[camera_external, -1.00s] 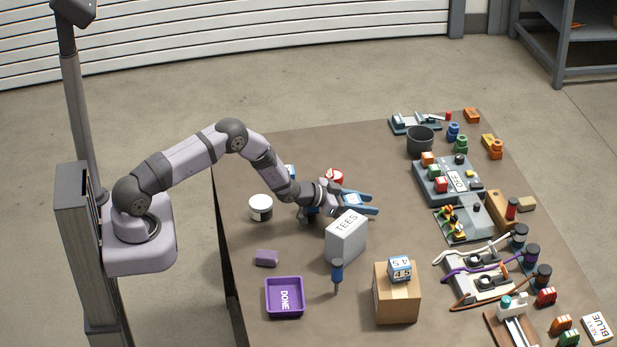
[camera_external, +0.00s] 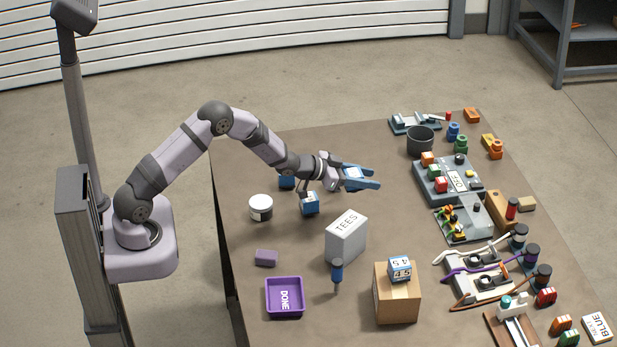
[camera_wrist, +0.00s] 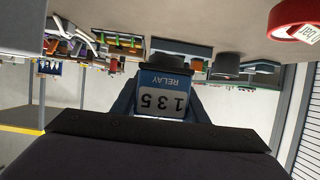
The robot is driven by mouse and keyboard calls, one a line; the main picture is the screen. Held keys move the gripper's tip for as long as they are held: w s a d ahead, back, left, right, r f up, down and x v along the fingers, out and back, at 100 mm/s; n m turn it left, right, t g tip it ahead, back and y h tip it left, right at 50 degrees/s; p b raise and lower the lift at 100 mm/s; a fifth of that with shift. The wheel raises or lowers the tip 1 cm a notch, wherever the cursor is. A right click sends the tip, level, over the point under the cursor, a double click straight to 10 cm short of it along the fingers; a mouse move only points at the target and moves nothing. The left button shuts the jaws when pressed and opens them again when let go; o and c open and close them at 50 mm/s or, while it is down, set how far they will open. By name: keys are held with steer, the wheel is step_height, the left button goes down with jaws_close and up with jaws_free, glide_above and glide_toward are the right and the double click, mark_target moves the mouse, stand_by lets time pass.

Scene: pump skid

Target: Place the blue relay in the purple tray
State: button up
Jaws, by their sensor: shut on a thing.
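My gripper (camera_external: 376,179) has blue fingers that point to the right, above the back-middle of the table. In the external view the relay is hard to tell from the blue fingers. The purple tray (camera_external: 285,313), marked DONE, stands at the table's front left, well below and left of my gripper in the picture. No relay shows in it.
A grey TEES box (camera_external: 346,238), an upright screwdriver (camera_external: 337,275) and a cardboard box (camera_external: 397,300) stand right of the tray.

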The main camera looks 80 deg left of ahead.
step_height(320, 180, up, 8)
steer(key=s+d+m+g+h, duration=0.1)
steer(key=s+d+m+h, duration=0.1)
steer(key=d, duration=0.4)
steer(key=s+d+m+g+h, duration=0.1)
steer(key=s+d+m+h, duration=0.2)
steer(key=s+d, duration=0.3)
steer(key=s+d+m+g+h, duration=0.1)
steer(key=s+d+m+h, duration=0.2)
steer(key=d, duration=0.5)
steer(key=shift+s+f+h, duration=0.2)
steer(key=shift+s+h, duration=0.2)
steer(key=shift+s, duration=0.4)
steer(key=s+d+m+g+h, duration=0.25)
steer(key=s+d, duration=0.25)
steer(key=s, duration=0.3)
steer(key=s+d+m+g+h, duration=0.2)
steer(key=s+d+m+g, duration=0.15)
steer(key=s+d, duration=0.35)
steer(key=p, duration=0.1)
glide_above(291, 301)
steer(key=shift+f, duration=7.3)
steer(key=shift+f+b, duration=0.4)
steer(key=shift+f, duration=0.2)
